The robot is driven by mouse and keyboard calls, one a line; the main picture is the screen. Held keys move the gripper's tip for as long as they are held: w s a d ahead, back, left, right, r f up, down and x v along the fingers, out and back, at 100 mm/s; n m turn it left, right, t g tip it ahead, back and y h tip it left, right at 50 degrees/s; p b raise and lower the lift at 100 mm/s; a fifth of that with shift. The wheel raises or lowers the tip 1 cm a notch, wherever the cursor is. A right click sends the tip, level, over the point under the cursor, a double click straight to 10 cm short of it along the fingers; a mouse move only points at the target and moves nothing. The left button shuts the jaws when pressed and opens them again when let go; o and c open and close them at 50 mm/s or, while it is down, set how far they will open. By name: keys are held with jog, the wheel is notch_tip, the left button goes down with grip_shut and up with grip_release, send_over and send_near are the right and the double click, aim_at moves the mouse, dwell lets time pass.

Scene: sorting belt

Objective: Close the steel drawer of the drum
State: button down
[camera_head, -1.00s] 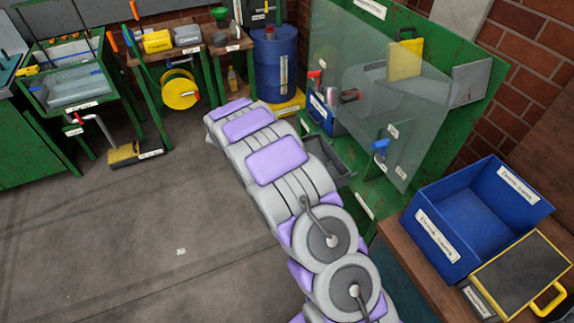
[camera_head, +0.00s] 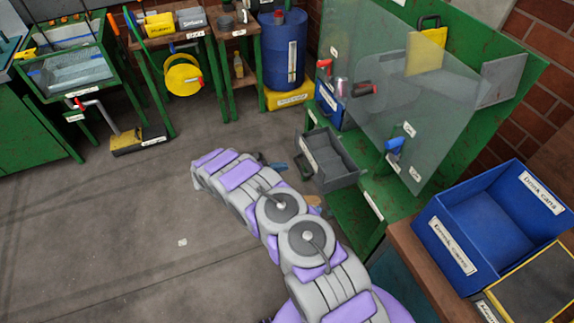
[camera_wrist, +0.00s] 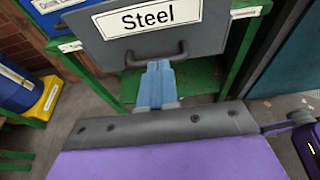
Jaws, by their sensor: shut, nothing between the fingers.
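The grey steel drawer (camera_head: 312,163) stands pulled out of the green drum frame (camera_head: 358,212), and its inside looks empty. In the wrist view its front (camera_wrist: 205,40) carries a "Steel" label and a dark bar handle (camera_wrist: 130,60). My gripper (camera_wrist: 159,68) is shut and empty. Its blue fingertips point at the drawer front and overlap the middle of the handle in the picture; I cannot tell whether they touch. In the head view my gripper (camera_head: 279,168) shows just left of the drawer front, partly hidden by my arm.
A clear panel (camera_head: 380,100) covers the drum's front above the drawer. A blue bin (camera_head: 322,103) is behind the drawer. A blue drink-cans crate (camera_head: 450,250) stands on a bench at right. A blue barrel (camera_head: 278,60) stands at the back.

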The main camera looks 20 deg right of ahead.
aim_at(309, 164)
jog(key=b+x, duration=0.2)
jog(key=x, duration=0.7)
jog(key=shift+s+d, duration=0.1)
jog(key=d, duration=2.3)
jog(key=shift+w+f, duration=0.1)
jog(key=shift+w, duration=0.25)
jog(key=shift+r, duration=0.2)
jog(key=shift+d+r, duration=0.1)
jog(key=shift+d, duration=0.1)
